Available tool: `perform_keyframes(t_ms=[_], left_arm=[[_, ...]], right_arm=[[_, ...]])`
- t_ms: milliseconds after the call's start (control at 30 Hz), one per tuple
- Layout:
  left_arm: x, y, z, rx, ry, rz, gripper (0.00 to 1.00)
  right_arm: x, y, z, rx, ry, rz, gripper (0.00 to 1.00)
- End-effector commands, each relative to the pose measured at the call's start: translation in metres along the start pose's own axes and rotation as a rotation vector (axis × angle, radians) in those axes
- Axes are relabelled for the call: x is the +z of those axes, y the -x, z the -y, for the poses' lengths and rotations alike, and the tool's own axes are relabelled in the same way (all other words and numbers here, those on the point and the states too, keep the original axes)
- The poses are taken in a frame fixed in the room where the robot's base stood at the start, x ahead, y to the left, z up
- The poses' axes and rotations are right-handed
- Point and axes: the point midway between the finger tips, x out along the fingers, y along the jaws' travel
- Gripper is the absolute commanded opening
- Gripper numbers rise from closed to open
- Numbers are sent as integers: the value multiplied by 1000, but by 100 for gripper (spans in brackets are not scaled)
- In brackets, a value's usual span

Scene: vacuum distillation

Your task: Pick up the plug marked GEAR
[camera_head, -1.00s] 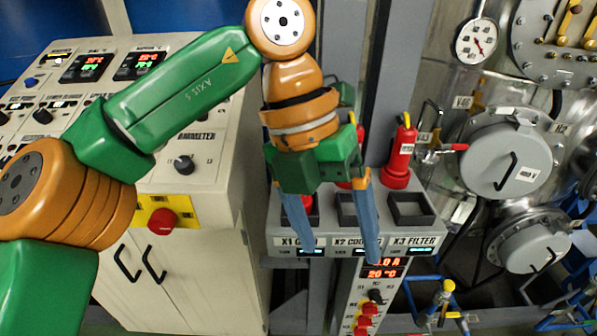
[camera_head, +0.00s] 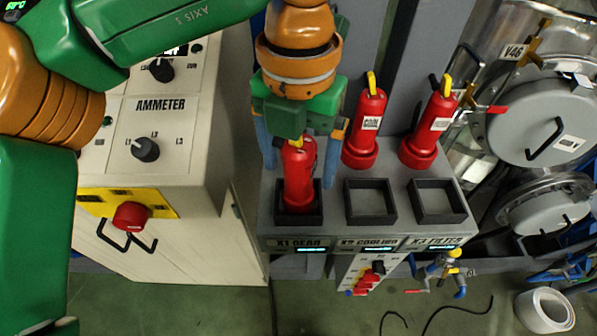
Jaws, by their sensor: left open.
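A red plug (camera_head: 298,183) stands upright in the dark square socket marked X1 GEAR (camera_head: 290,221) on the grey socket box. Its own label is hidden. My left gripper (camera_head: 298,172) comes down over this plug from above. Its blue fingers are open, one on each side of the plug's upper part, with a gap visible. My right gripper is not in view.
Two more red plugs with yellow tops, one in the middle (camera_head: 364,128) and one at the right (camera_head: 430,124), stand behind the empty sockets X2 (camera_head: 371,222) and X3 (camera_head: 438,217). A control cabinet (camera_head: 185,150) with a red knob (camera_head: 131,216) is close on the left.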

Motion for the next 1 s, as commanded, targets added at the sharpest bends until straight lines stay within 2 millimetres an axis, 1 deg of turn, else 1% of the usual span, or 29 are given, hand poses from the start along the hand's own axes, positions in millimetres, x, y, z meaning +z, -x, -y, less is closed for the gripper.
perform_keyframes(t_ms=[33,100,267,300,367,400,467,500,567,600,633,900,1000], left_arm=[[0,-6,0,-1,-2,-2,85],[0,-12,0,-3,-1,0,85],[0,-13,0,-3,0,1,85],[0,-13,0,-3,0,1,82],[0,-13,0,-3,0,1,66],[0,-13,0,-3,-1,1,55],[0,-13,0,-3,-1,1,39],[0,-13,0,-3,-1,1,28],[0,-13,0,-3,-1,1,12],[0,-13,0,-3,-1,1,1],[0,-13,0,-3,-1,1,0],[0,-12,0,-4,-1,2,0],[0,-9,0,-4,-1,2,0]], right_arm=[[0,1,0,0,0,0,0],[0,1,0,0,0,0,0],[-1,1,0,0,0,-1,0],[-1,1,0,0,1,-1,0],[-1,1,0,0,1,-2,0],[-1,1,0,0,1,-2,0],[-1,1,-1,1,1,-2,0],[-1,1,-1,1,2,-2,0],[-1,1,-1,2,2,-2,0],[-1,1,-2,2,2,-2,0],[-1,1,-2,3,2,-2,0],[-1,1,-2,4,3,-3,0],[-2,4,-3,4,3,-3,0]])
